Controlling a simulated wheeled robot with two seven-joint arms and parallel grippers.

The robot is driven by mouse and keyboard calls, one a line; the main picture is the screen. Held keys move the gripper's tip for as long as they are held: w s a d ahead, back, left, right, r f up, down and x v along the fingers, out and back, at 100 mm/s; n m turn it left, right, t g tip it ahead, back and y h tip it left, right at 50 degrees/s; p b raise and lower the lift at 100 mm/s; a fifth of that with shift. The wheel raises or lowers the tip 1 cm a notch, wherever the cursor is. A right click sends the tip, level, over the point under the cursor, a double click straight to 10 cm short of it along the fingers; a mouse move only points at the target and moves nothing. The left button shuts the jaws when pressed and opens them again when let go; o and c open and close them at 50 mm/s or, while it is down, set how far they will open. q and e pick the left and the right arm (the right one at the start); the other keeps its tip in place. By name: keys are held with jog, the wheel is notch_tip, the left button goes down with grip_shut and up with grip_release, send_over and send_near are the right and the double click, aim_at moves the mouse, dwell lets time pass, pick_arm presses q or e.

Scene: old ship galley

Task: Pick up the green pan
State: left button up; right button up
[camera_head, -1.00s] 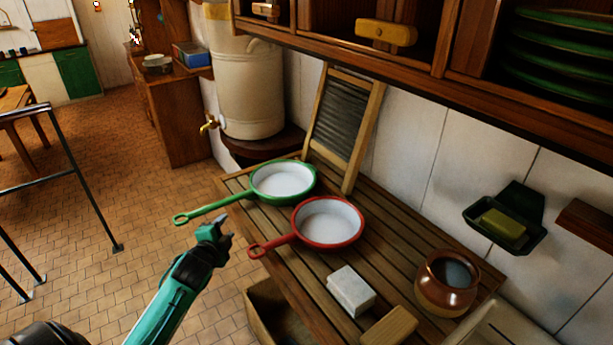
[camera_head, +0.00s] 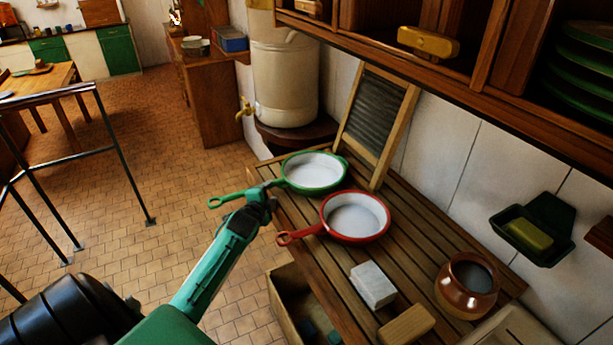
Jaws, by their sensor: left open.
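The green pan (camera_head: 314,172) with a white inside lies on the slatted wooden counter (camera_head: 402,225), its handle pointing left past the counter's edge. My left gripper (camera_head: 266,193) is at the pan's handle, near where it meets the bowl, and hides part of it. The jaws are open; I cannot tell whether the handle lies between them. My right gripper is not in view.
A red pan (camera_head: 355,217) lies close to the right of my left gripper. A white block (camera_head: 373,285), a wooden block (camera_head: 406,326) and a copper pot (camera_head: 467,285) stand nearer. A washboard (camera_head: 378,120) leans behind. Shelves (camera_head: 470,70) overhang the counter.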

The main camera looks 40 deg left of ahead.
aim_at(275, 183)
pick_arm(q)
jog(key=x, duration=0.1)
jog(key=p+x, duration=0.1)
jog(key=x, duration=0.1)
jog(key=shift+w+r+p, duration=0.2)
jog(key=shift+r+p, duration=0.1)
jog(key=shift+r, duration=0.05)
jog(key=shift+w+a+f, duration=0.2)
jog(key=shift+w+a, duration=0.05)
jog(key=shift+w, duration=0.2)
grip_shut()
jog(key=shift+r, duration=0.15)
